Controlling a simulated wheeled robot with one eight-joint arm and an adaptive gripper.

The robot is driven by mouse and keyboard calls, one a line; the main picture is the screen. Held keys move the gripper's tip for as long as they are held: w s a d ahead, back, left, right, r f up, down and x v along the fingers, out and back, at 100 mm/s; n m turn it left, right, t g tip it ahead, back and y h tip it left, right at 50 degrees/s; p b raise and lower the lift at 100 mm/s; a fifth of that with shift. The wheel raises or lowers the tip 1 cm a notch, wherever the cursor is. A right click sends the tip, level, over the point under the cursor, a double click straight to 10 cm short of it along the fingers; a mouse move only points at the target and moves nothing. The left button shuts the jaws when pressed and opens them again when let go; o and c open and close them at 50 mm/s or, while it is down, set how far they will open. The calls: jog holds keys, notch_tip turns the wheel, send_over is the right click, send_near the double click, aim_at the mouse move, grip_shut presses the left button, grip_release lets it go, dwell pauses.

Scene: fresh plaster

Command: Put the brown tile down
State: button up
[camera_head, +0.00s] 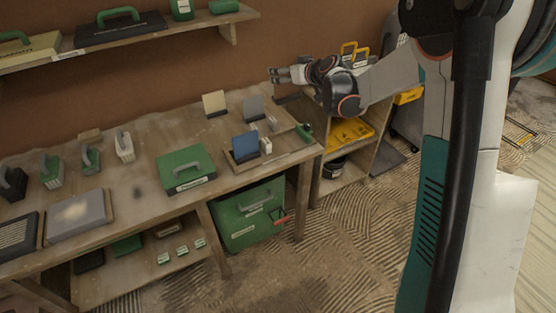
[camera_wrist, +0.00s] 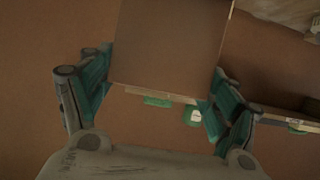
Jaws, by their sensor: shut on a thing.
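The brown tile (camera_wrist: 171,42) fills the upper middle of the wrist view, between the green fingers of my gripper (camera_wrist: 160,78). My gripper is shut on it. In the head view my gripper (camera_head: 279,75) is raised in front of the brown wall, above the back right of the workbench (camera_head: 135,200). I cannot make out the tile against the wall there. A low dark piece (camera_head: 288,98), perhaps a stand, lies on the bench just below the gripper.
A cream tile (camera_head: 214,103), a grey tile (camera_head: 253,107) and a blue tile (camera_head: 245,147) stand upright on the bench. A green case (camera_head: 186,169) lies left of them. A wall shelf (camera_head: 140,36) runs above. A lower shelf unit (camera_head: 355,150) stands right.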

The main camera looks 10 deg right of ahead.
notch_tip(320, 180, down, 20)
jog(key=b, duration=0.6)
jog(key=shift+b, duration=0.3)
jog(key=shift+s, duration=0.1)
jog(key=shift+f, duration=0.2)
jog(key=o, duration=1.7)
jog(key=shift+r, duration=0.1)
